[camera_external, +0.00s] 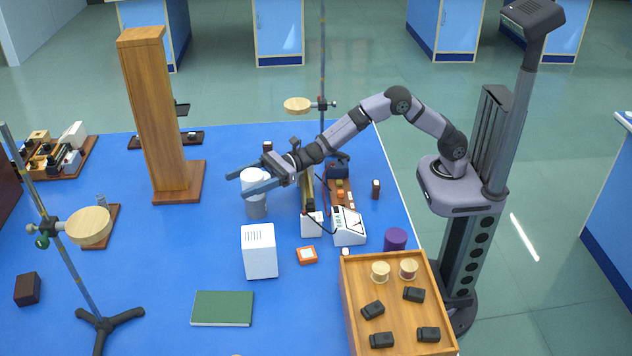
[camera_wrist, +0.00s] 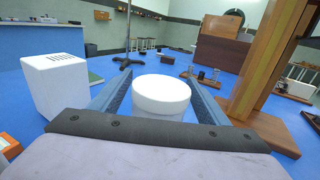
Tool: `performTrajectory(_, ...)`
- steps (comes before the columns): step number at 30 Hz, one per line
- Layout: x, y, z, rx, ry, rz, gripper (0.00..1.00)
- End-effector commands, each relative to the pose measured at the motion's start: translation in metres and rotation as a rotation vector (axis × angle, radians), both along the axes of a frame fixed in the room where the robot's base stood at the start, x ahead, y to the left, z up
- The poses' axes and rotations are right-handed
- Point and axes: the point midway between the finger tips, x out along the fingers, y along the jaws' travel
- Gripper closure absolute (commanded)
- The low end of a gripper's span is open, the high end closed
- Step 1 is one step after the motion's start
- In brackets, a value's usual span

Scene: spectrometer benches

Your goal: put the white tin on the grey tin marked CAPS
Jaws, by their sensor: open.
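The white tin (camera_external: 253,178) is upright and appears to rest on top of the grey tin (camera_external: 257,208), which stands on the blue table. No CAPS marking is readable on the grey tin. My gripper (camera_external: 237,184) is open, with one blue finger on each side of the white tin. In the wrist view, the white tin (camera_wrist: 162,92) sits between the two spread fingers, with a visible gap at the left one. The grey tin is not clearly seen in the wrist view, and the finger crosses part of the white tin in the external view.
A white box (camera_external: 259,252) stands in front of the tins. A tall wooden post (camera_external: 157,110) stands to their left. Meters and cables (camera_external: 347,226) lie to the right, with a wooden tray (camera_external: 395,310) in front. The table left of the tins is fairly clear.

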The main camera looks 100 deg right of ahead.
Motion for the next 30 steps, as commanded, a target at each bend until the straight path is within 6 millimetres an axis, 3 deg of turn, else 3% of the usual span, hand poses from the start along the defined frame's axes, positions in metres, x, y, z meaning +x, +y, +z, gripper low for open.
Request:
performTrajectory(18, -0.055, -0.032, 0.000, 0.000, 0.000, -0.001, 0.30)
performTrajectory(30, -0.065, -0.037, 0.000, 0.000, 0.000, 0.001, 0.30)
